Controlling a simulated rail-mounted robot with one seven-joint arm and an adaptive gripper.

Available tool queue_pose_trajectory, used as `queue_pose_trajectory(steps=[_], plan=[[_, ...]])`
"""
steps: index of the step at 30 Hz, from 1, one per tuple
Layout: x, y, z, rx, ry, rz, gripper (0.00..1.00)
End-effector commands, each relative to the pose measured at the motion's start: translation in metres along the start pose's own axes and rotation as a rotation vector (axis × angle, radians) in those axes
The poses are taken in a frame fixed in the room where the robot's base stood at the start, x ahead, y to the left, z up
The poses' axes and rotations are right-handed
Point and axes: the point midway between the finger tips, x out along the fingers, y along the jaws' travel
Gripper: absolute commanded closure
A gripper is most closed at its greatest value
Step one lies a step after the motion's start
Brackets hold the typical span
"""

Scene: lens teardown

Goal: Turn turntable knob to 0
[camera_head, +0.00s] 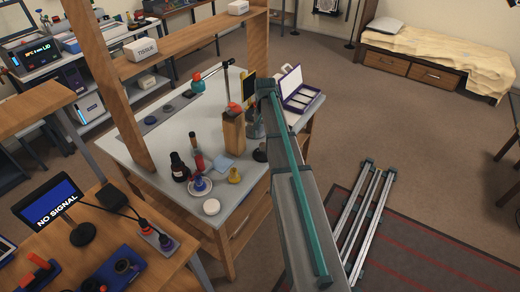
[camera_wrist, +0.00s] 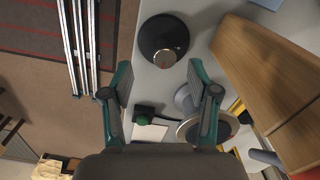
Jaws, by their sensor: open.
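A round black base with a silver knob bearing a small red mark (camera_wrist: 166,58) lies at the upper middle of the wrist view; I take it for the turntable knob. It also shows as a small dark round thing (camera_head: 260,153) near the table's right edge in the head view. My gripper (camera_wrist: 159,67) is open and empty. In the wrist view its two teal-and-grey fingers stand apart, with their tips just below the knob in the picture and not closed on it. In the head view my arm largely hides the gripper. I cannot read any scale around the knob.
A wooden block (camera_head: 233,132) stands close beside the knob on the grey table (camera_head: 232,196); it fills the right of the wrist view (camera_wrist: 262,80). A dark bottle (camera_head: 179,168), a yellow piece (camera_head: 234,176) and an open case (camera_head: 298,92) share the table. Metal rails (camera_head: 357,215) lie on the floor.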

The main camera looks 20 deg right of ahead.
Motion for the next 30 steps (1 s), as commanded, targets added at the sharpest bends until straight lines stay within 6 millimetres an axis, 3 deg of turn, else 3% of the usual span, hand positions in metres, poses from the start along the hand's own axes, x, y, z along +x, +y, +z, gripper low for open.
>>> queue_pose_trajectory(steps=[1, 3, 8, 21, 30], plan=[[-0.007, -0.003, -0.012, 0.016, 0.014, 0.002, 0.4], [-0.012, -0.004, -0.017, 0.033, 0.026, 0.006, 0.4], [-0.005, -0.003, -0.018, 0.039, 0.028, 0.008, 0.4], [0.06, -0.003, -0.019, 0.037, 0.026, 0.008, 0.4], [0.089, -0.003, -0.02, 0.037, 0.028, 0.007, 0.4]])
